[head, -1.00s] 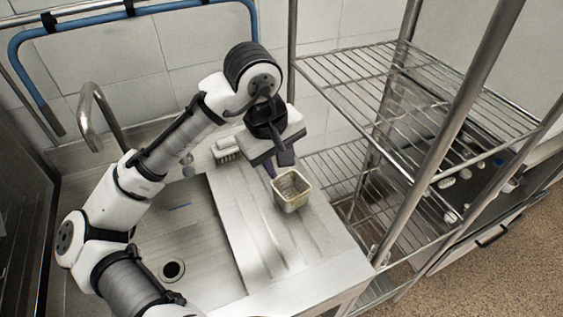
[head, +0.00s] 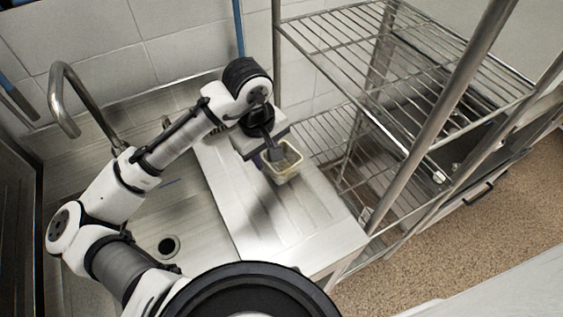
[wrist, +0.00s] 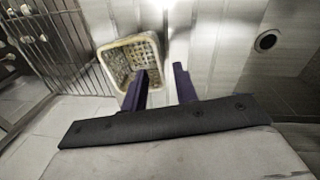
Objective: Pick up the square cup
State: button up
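The square cup (head: 286,174) is a small yellowish, perforated, open-topped container standing upright on the steel drainboard beside the sink. My gripper (head: 271,152) is at the cup's rim in the head view, with a finger overlapping the cup's opening. In the wrist view the cup (wrist: 122,48) is at upper left. My gripper (wrist: 160,70) is open there, its two dark fingers apart. The left finger overlaps the cup's opening and the right finger is outside, so they appear to straddle one wall. I cannot tell whether either finger touches it.
A wire shelf rack (head: 392,50) with metal posts stands close on the right of the cup. The sink basin with its drain (head: 168,246) and a curved faucet (head: 62,98) are on the left. The drainboard (head: 300,225) in front of the cup is clear.

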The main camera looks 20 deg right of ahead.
aim_at(266, 162)
jog(key=shift+w+d+f+p, duration=0.1)
jog(key=shift+w+f+p, duration=0.1)
jog(key=shift+f, duration=0.9)
jog(key=shift+w+f+p, duration=0.1)
jog(key=shift+f+p, duration=0.1)
jog(key=shift+f, duration=0.85)
grip_shut()
